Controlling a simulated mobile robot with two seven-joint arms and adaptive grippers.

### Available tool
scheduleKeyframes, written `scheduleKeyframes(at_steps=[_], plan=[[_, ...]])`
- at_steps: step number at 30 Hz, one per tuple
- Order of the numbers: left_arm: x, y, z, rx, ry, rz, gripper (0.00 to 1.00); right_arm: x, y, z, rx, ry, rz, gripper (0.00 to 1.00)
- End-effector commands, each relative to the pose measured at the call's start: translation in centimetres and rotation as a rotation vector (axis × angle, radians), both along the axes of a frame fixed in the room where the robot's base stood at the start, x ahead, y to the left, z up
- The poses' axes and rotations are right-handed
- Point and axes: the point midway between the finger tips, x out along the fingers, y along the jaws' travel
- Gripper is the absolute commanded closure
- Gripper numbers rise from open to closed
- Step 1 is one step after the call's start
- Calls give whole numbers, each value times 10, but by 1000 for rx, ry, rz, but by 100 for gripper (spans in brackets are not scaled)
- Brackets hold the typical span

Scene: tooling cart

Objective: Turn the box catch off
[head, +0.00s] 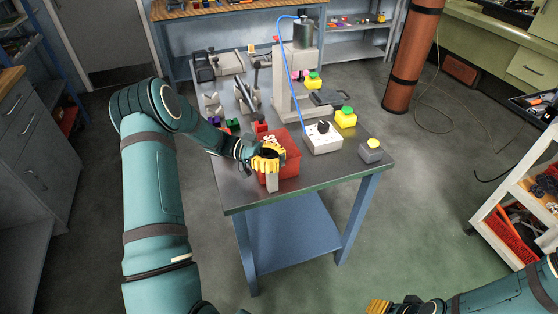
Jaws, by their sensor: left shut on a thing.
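My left gripper (268,162), with yellow fingers, is at the front left of a red box (290,166) near the table's front edge. It is shut on a small pale piece (272,183) that shows below the fingers in front of the box. I cannot tell whether this piece is fixed to the box. A light grey control box (322,138) with a black knob (323,127) stands behind and right of the red box. I cannot tell which way the knob points. My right gripper (390,306) is partly in view at the bottom edge, away from the table.
The grey table (236,195) also holds a yellow box with a green button (346,118), a grey box with a yellow button (371,150), and a grey stand (287,85) with a blue hose. Bare tabletop shows at the front right. A cart (500,215) stands right.

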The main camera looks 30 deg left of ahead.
Motion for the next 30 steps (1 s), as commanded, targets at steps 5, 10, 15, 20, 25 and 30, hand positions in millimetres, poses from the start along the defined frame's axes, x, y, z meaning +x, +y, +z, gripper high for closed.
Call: scheduleKeyframes(at_steps=[5,10,15,20,25,30], plan=[[-2,3,-3,5,4,-47,100,-1,0,-3,0,2,2,53],[-2,3,-2,6,3,-66,100,-1,0,-3,0,2,2,53],[-3,3,-2,6,3,-69,100,-1,0,-3,0,2,2,53],[-2,3,-2,6,3,-68,100,-1,0,-3,0,2,2,53],[-2,3,-1,5,2,-68,47,-1,0,-3,0,2,2,53],[-2,2,0,2,-1,-70,39,-1,0,-3,0,2,2,53]])
